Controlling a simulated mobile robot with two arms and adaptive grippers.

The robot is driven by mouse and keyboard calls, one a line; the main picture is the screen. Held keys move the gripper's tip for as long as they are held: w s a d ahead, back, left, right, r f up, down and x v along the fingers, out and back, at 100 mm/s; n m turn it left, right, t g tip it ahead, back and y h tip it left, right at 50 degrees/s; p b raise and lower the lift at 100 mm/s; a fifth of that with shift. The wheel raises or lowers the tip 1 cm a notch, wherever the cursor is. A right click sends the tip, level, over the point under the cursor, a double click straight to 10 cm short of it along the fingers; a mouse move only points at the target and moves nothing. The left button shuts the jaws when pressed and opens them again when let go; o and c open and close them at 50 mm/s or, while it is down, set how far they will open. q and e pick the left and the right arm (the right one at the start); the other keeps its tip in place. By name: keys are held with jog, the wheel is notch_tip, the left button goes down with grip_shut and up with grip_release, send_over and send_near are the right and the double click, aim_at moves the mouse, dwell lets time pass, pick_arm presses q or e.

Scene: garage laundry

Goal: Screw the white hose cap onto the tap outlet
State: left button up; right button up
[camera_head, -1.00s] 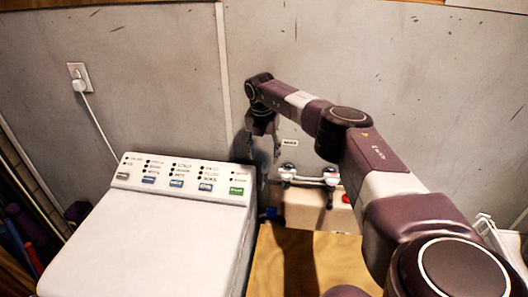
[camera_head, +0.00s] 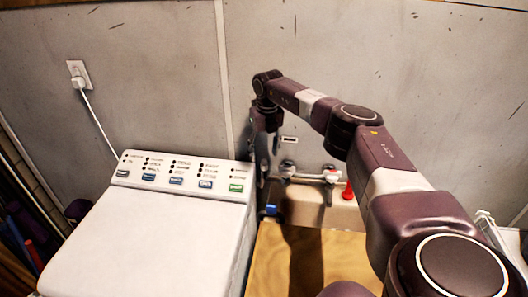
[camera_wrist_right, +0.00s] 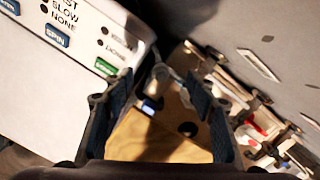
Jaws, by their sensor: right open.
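My right gripper (camera_head: 264,150) hangs between the white washing machine and the taps, close to the wall. In the right wrist view its fingers (camera_wrist_right: 160,108) are apart, with nothing visibly clamped between them. A small white-and-blue piece (camera_wrist_right: 152,104) shows beyond the fingers, near a grey hose; it may be the white hose cap, but I cannot tell. A blue spot also shows low beside the machine in the head view (camera_head: 271,210). Two taps on a pipe, the left tap (camera_head: 288,168) and right tap (camera_head: 331,173), are right of the gripper. Their outlets are unclear. My left gripper is out of view.
The washing machine (camera_head: 150,238) fills the left, its button panel close to my gripper. A pale basin or box (camera_head: 305,208) sits under the taps, with a red object (camera_head: 348,191) at its right. A wooden surface (camera_head: 285,262) lies in front. A socket (camera_head: 78,75) is on the wall.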

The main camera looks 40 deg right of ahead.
aim_at(265, 160)
jog(key=shift+s+d+f+b, duration=0.15)
jog(key=shift+f+b, duration=0.9)
jog(key=shift+f, duration=1.2)
jog(key=shift+c, duration=0.2)
grip_shut()
dwell(1.0)
